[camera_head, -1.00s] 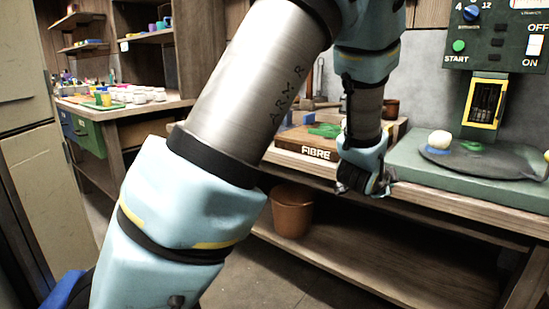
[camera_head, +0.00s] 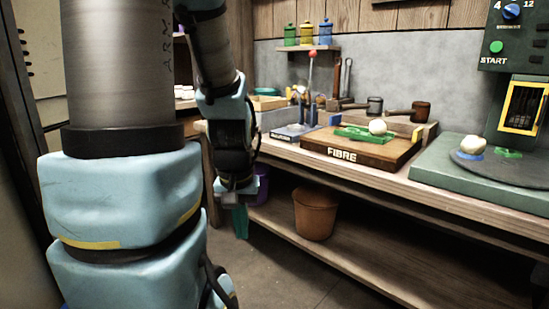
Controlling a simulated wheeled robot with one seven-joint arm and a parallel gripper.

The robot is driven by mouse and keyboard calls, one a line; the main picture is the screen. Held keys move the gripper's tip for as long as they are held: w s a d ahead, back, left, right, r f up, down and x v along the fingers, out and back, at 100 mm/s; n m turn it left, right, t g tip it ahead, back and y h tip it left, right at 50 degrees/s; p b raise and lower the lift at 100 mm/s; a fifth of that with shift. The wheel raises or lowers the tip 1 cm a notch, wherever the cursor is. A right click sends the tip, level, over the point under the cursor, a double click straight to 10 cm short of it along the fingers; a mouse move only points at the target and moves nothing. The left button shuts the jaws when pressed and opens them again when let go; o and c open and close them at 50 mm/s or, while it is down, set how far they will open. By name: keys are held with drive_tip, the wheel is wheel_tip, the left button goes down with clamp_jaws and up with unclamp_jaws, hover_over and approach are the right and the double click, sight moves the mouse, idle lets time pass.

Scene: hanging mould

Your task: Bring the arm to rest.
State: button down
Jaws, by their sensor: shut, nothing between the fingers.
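My arm (camera_head: 120,190) stands large at the left of the view, with its upper links rising out of the top of the picture. My gripper (camera_head: 240,228) hangs pointing down, left of the bench's front edge and below the height of its top. It is shut and looks empty. It appears apart from the bench, and a small purple thing shows just behind it. The fingers are small and partly dark, so fine detail is hard to see.
The wooden FIBRE board (camera_head: 350,153) holds a green mould and a white ball (camera_head: 377,127). A green machine (camera_head: 512,60) with a dark round plate (camera_head: 515,165) stands at right. A brown bucket (camera_head: 315,213) sits on the lower shelf (camera_head: 370,265). Floor is clear below my gripper.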

wheel_tip(320, 180, up, 26)
drive_tip(key=p, duration=2.4)
drive_tip(key=shift+w+f, duration=0.2)
drive_tip(key=shift+f, duration=0.05)
drive_tip(key=c, duration=1.6)
unclamp_jaws()
drive_tip(key=shift+d, duration=0.1)
